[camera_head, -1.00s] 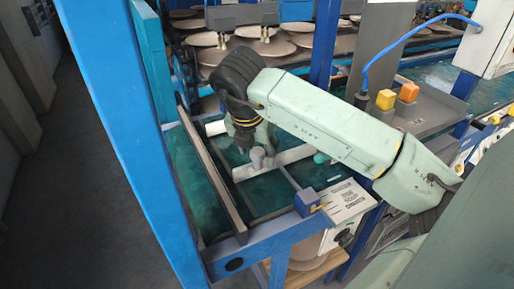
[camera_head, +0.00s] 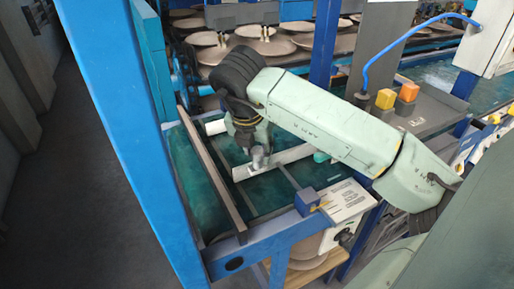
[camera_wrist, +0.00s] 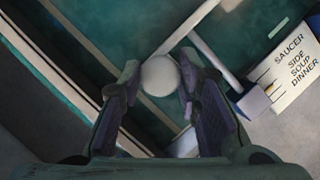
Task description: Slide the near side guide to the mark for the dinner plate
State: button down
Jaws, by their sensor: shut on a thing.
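The near side guide is a pale grey bar (camera_head: 284,161) lying across the green belt, with a round knob (camera_head: 259,158) near its left end. In the wrist view the pale knob (camera_wrist: 160,76) sits between the two fingers. My gripper (camera_wrist: 158,82) is shut on this knob from above. A rod joins the guide to a blue block (camera_head: 307,201) with a yellow pointer, beside the scale plate (camera_head: 345,201). In the wrist view the scale plate (camera_wrist: 297,68) reads SAUCER, SIDE, SOUP, DINNER. Which mark the pointer meets is too small to tell.
A dark rail (camera_head: 215,175) runs along the left of the belt (camera_head: 270,190). A blue upright post (camera_head: 125,130) stands at the left. Orange and yellow buttons (camera_head: 398,95) sit on a grey panel to the right. Plates (camera_head: 262,47) stand on a rack behind.

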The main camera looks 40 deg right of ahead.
jog(key=shift+f, duration=0.1)
jog(key=shift+s+f+b, duration=0.1)
jog(key=shift+s+b, duration=0.25)
jog(key=shift+b, duration=0.25)
jog(key=shift+s+a+b, duration=0.25)
jog(key=shift+s+b, duration=0.55)
jog(key=shift+b, duration=0.1)
jog(key=shift+s+a+r, duration=0.1)
jog(key=shift+s+r, duration=0.1)
jog(key=shift+s, duration=0.15)
jog(key=c, duration=1.2)
grip_release()
jog(key=v, duration=1.2)
